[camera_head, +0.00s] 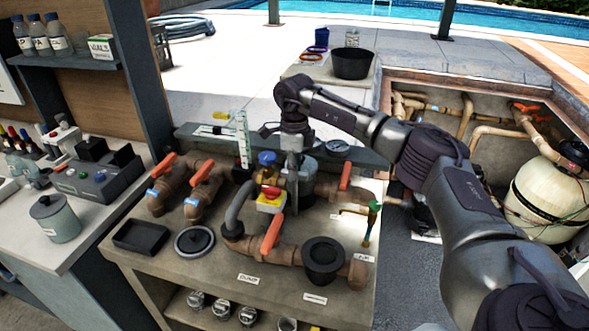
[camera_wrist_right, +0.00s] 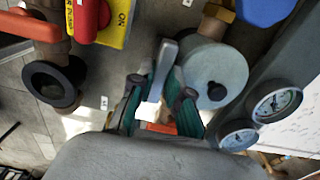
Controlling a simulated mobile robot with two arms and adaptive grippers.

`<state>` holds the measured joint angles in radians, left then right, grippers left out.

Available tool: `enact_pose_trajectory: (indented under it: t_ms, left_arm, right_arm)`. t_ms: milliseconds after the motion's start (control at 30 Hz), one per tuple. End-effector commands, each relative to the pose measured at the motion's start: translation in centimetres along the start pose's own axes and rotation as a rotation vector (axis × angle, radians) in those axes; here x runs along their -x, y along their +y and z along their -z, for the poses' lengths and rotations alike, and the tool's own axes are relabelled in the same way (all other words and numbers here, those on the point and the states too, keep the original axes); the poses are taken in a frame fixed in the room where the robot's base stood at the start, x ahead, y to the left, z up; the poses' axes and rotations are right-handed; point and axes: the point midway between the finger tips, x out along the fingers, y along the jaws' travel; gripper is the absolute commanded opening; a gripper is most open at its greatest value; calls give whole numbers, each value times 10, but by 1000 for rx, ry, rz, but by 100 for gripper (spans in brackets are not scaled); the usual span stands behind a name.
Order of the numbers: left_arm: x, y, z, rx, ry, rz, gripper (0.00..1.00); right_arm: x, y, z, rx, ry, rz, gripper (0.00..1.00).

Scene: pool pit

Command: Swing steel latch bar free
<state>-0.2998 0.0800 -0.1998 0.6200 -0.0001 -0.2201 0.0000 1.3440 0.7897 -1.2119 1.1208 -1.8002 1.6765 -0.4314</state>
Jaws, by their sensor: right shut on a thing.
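The steel latch bar (camera_wrist_right: 168,56) is a short light-grey bar in the middle of the right wrist view. My right gripper (camera_wrist_right: 158,88) is shut on it, with a green-lined finger on each side. The bar lies beside a round grey lidded housing (camera_wrist_right: 218,72) with a black knob. In the head view my right gripper (camera_head: 294,140) points down over the bench's back pipework, and the bar is hard to make out behind and below it. The bar's pivot end is not clear. My left gripper is not in view.
Close by are a red knob on a yellow box (camera_head: 271,199), a blue-capped valve (camera_head: 267,163), orange-handled valves (camera_head: 272,234), a black cup (camera_head: 323,262) and gauges (camera_wrist_right: 278,103). A black tray (camera_head: 140,237) sits at the bench's left front. The pit with a tank (camera_head: 545,200) lies right.

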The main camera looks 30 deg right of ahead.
Motion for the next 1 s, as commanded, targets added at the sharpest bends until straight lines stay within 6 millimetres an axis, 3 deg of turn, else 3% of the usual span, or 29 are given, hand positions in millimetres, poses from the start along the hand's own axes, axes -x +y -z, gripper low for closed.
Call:
enact_pose_trajectory:
  t_ms: [67, 100, 233, 500, 633, 1000]
  left_arm:
    - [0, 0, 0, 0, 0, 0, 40]
    - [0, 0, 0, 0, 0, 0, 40]
    - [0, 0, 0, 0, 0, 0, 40]
    - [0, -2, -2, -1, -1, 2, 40]
    - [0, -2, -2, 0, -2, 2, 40]
    - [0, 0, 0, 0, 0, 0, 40]
  right_arm:
    - [2, -1, -1, 2, -4, 3, 0]
    - [2, -1, -1, 2, -4, 3, 23]
    - [1, -1, 0, 1, -3, 2, 42]
    - [1, 0, 0, 0, -1, 1, 42]
    - [10, -1, -1, 0, -4, 3, 42]
    - [85, -1, -1, 0, -6, 3, 42]
